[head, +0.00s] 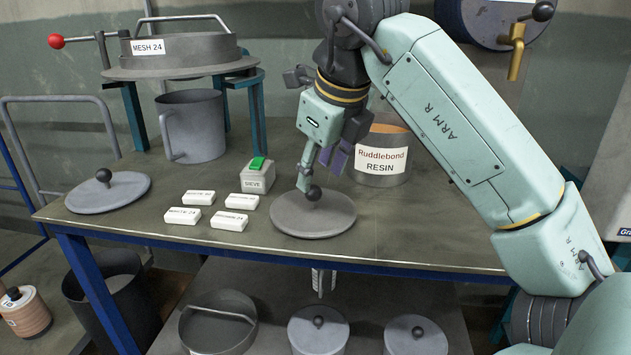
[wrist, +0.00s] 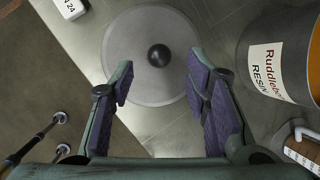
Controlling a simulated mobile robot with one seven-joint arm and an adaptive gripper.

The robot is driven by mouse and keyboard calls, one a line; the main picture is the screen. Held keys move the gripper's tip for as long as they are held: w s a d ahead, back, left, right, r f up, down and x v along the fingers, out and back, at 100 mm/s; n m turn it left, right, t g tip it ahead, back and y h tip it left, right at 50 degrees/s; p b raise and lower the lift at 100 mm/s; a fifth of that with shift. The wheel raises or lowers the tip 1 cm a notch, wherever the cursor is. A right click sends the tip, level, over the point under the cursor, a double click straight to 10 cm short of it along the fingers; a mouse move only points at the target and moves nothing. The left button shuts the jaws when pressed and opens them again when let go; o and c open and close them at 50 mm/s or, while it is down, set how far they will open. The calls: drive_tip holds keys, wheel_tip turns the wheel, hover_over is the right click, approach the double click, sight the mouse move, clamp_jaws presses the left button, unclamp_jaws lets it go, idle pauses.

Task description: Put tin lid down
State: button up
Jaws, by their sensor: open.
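A round grey lid with a dark ball knob (head: 296,222) lies flat on the bench in front of the resin tin. It also shows in the wrist view (wrist: 128,45). My gripper (head: 316,180) is open just above and behind this lid, pointing down. In the wrist view my gripper (wrist: 160,82) has its purple-padded fingers apart, with the knob (wrist: 158,55) just beyond the tips and nothing held. The Ruddlebond resin tin (head: 382,172) stands open behind the lid, to its right. A second knobbed lid (head: 120,196) lies at the bench's left end.
Several white labelled blocks (head: 229,221) and a grey box with a green switch (head: 258,178) sit left of the near lid. A grey jug (head: 197,125) stands under the mesh sieve (head: 190,52). The bench (head: 430,225) is clear on the right. Pans and lidded tins sit below.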

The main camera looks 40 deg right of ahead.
drive_tip(key=d+v, duration=0.1)
drive_tip(key=v, duration=0.6)
drive_tip(key=shift+a, duration=0.5)
